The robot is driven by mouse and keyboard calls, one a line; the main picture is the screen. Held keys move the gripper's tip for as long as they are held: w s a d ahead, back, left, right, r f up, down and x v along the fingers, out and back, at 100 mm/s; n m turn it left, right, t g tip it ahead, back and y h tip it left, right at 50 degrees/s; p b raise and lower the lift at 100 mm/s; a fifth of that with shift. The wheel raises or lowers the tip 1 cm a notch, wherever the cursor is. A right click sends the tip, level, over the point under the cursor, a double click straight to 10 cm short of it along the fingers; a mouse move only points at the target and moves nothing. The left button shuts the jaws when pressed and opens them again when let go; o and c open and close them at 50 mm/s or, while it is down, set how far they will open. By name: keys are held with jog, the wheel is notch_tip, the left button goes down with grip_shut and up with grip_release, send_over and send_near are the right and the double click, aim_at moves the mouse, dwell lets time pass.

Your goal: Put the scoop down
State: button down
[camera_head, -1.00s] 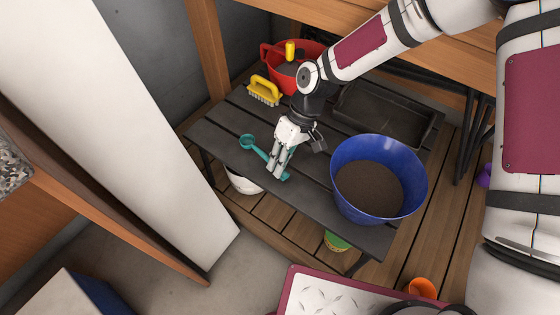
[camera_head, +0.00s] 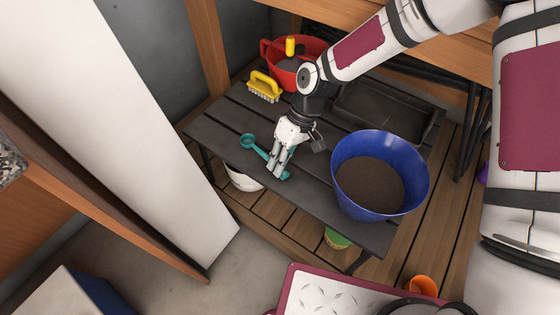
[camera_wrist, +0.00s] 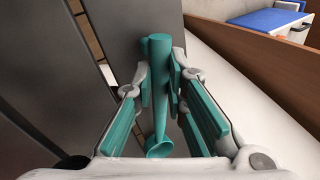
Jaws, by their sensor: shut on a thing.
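The teal scoop (camera_head: 258,150) is at the front edge of the dark slatted table (camera_head: 222,128). Its round bowl points to the back left and its handle runs to the front right. My gripper (camera_head: 279,170) points down and is shut on the scoop's handle. In the wrist view the scoop (camera_wrist: 159,95) lies lengthwise between the fingers of my gripper (camera_wrist: 162,90), with the dark table top behind it. The scoop is at or very close to the table top; I cannot tell whether it touches. The fingers hide part of the handle.
A blue tub (camera_head: 378,145) of dark soil stands right of my gripper. Behind are a black tray (camera_head: 385,113), a red bucket (camera_head: 274,50) and a yellow brush (camera_head: 264,87). A white bowl (camera_head: 243,181) is below the table edge. The table's left part is clear.

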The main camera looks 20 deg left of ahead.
jog(key=shift+f, duration=0.3)
jog(key=c, duration=1.5)
grip_release()
jog(key=shift+c, duration=0.2)
jog(key=c, duration=0.4)
jog(key=shift+r, duration=0.1)
jog(key=shift+w+d+r+p, duration=0.1)
jog(key=shift+w+r+p, duration=0.05)
jog(key=shift+r+p, duration=0.15)
jog(key=shift+w+d+r+p, duration=0.1)
jog(key=shift+r+p, duration=0.1)
jog(key=shift+r, duration=0.15)
jog(key=shift+r, duration=0.1)
